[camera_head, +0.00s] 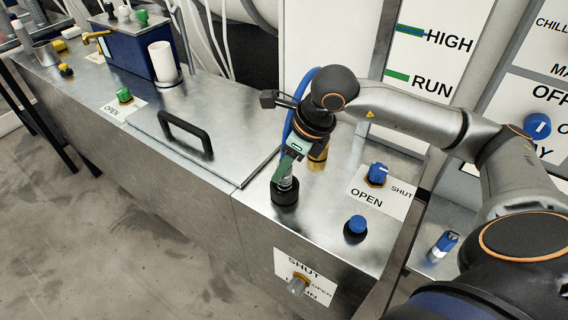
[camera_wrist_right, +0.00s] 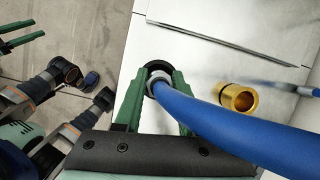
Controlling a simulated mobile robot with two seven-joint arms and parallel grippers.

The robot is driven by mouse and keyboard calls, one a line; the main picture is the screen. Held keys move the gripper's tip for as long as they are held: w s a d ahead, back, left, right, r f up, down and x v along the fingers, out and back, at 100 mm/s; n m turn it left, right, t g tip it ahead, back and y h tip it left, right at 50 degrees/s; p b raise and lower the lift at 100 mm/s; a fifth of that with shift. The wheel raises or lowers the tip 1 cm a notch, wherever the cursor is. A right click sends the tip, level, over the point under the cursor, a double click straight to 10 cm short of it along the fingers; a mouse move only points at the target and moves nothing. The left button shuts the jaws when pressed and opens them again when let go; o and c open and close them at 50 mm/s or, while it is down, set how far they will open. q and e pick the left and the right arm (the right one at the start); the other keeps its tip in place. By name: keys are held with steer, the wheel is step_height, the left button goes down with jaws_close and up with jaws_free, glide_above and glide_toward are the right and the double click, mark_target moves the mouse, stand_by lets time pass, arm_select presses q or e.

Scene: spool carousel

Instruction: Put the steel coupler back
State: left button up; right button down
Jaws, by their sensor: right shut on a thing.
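The steel coupler (camera_wrist_right: 155,79) is a grey collar on the end of a blue hose (camera_wrist_right: 215,115). My right gripper (camera_wrist_right: 156,86) is shut on it, with a green finger on each side. In the head view my right gripper (camera_head: 289,168) points down, and the coupler (camera_head: 286,183) shows below the fingers. A round black fitting (camera_head: 285,195) on the steel top is directly beneath it. I cannot tell whether the coupler is seated in it or just above. My left gripper (camera_wrist_right: 20,35) shows at the wrist view's left edge, its green fingers apart.
A brass fitting (camera_wrist_right: 238,97) stands just beside the coupler. A blue valve knob (camera_head: 377,171) and a blue-capped black fitting (camera_head: 357,225) are to the right. A lid with a black handle (camera_head: 186,132) lies left. The steel top's front is mostly clear.

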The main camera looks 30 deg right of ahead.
steer(key=c, duration=1)
jaws_free()
steer(key=shift+f, duration=0.15)
steer(key=o, duration=0.5)
steer(key=shift+r, duration=0.6)
steer(key=p+v, duration=0.1)
steer(key=v, duration=1)
steer(key=shift+s+d, duration=0.1)
steer(key=shift+s, duration=0.05)
